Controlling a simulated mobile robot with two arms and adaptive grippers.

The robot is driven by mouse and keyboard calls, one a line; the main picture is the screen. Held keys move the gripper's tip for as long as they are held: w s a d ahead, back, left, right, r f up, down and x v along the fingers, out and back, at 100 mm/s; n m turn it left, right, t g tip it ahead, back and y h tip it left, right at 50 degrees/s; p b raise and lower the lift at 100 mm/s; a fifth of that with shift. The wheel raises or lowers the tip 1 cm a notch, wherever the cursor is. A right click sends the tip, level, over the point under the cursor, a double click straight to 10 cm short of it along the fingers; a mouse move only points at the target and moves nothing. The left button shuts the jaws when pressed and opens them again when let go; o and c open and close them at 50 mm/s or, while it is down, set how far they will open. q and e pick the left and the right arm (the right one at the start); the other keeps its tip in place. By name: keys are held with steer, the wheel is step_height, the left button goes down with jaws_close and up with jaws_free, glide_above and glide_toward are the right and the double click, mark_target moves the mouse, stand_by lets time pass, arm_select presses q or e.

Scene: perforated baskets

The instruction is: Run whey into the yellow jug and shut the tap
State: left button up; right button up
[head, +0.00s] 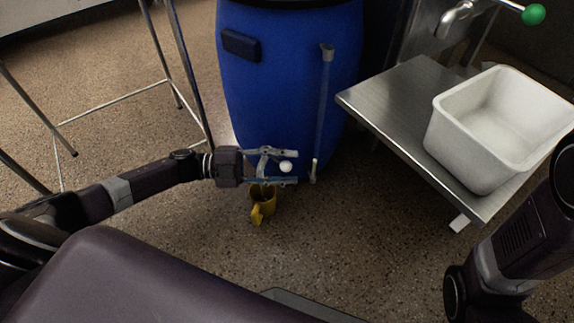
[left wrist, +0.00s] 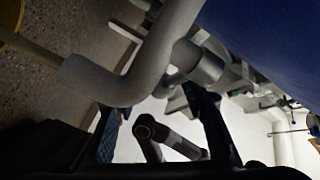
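The blue barrel (head: 275,90) stands at the back centre, and its blue wall fills the upper right of the left wrist view (left wrist: 285,35). The yellow jug (head: 263,207) is on the floor in front of it, partly under my left gripper. My left gripper (head: 297,167) is open at the barrel's base, with a white ball knob (head: 286,167) between its fingers, apparently untouched. In the left wrist view the grey tap pipe (left wrist: 145,75) bends close to the camera. A pale yellowish stream (left wrist: 32,48) runs from its spout towards a yellow rim (left wrist: 10,42). My right gripper is out of view.
A sight tube (head: 322,110) runs down the barrel's front right. A steel table (head: 395,100) at the right carries a white tub (head: 470,150), below a metal faucet (head: 455,18). A metal frame (head: 120,100) stands at the left.

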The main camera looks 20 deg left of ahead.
arm_select(q)
steer(key=v, duration=1.2)
